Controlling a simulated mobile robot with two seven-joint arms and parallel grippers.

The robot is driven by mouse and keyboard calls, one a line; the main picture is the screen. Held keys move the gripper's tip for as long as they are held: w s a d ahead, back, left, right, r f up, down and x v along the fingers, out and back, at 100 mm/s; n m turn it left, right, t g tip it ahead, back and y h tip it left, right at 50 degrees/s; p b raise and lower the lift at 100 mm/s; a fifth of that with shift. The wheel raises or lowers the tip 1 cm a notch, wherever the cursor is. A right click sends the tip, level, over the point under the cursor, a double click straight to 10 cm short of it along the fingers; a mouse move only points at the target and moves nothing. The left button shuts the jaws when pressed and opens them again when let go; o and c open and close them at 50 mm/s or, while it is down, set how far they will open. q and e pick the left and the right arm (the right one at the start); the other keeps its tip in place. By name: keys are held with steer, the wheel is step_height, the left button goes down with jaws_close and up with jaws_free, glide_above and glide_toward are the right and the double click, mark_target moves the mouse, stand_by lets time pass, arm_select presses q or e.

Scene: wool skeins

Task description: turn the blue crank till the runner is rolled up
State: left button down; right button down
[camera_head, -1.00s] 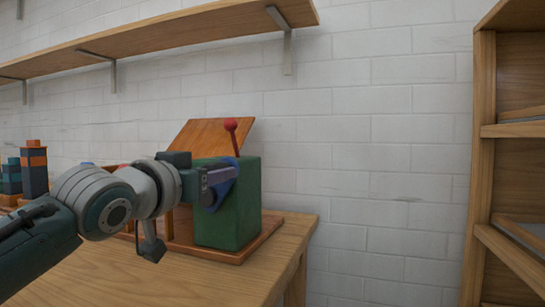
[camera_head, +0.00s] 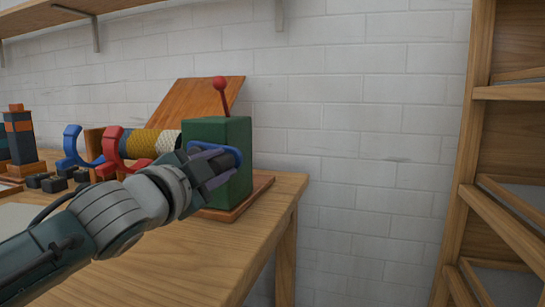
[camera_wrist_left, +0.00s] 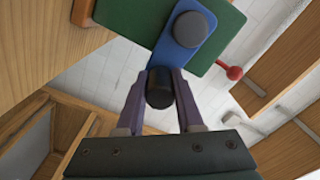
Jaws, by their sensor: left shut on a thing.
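The blue crank (camera_head: 235,156) is on the front side of a green box (camera_head: 236,132). The wrist view shows the crank's flat blue arm (camera_wrist_left: 184,48) on the green box, with a dark handle (camera_wrist_left: 160,90) standing near one end. My left gripper (camera_head: 212,166) is at the crank, and in the wrist view its fingers (camera_wrist_left: 160,86) are shut on the dark handle. A roll with yellow and pale textured bands (camera_head: 145,143) lies left of the box, probably the runner; my arm hides part of it. My right gripper is not in view.
A red-knobbed lever (camera_head: 220,84) stands on top of the box. A tilted wooden board (camera_head: 200,100) is behind. The wooden table (camera_head: 235,250) is clear in front; a shelf rack (camera_head: 480,140) stands at right.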

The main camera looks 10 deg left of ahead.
arm_select(q)
steer(key=f+m, duration=0.1)
steer(key=m, duration=0.1)
steer(key=a+f+m+b, duration=0.1)
steer(key=m, duration=0.1)
steer(key=f+m+b, duration=0.1)
steer(key=m, duration=0.1)
steer(key=shift+a+f+m, duration=0.15)
steer(key=shift+f+m, duration=0.15)
steer(key=shift+f, duration=0.05)
steer(key=m, duration=0.1)
steer(key=a+f+m+b, duration=0.1)
steer(key=m, duration=0.1)
steer(key=shift+w+a+f, duration=0.1)
steer(key=shift+f, duration=0.05)
steer(key=shift+a+f+m+b, duration=0.2)
steer(key=shift+a+m+b, duration=0.15)
steer(key=shift+m, duration=0.5)
steer(key=shift+a+f+m+b, duration=0.15)
steer(key=shift+a+m+b, duration=0.2)
steer(key=shift+m, duration=0.5)
steer(key=shift+a, duration=0.1)
steer(key=c, duration=0.5)
jaws_free()
steer(key=shift+w, duration=0.1)
steer(key=shift+c, duration=0.2)
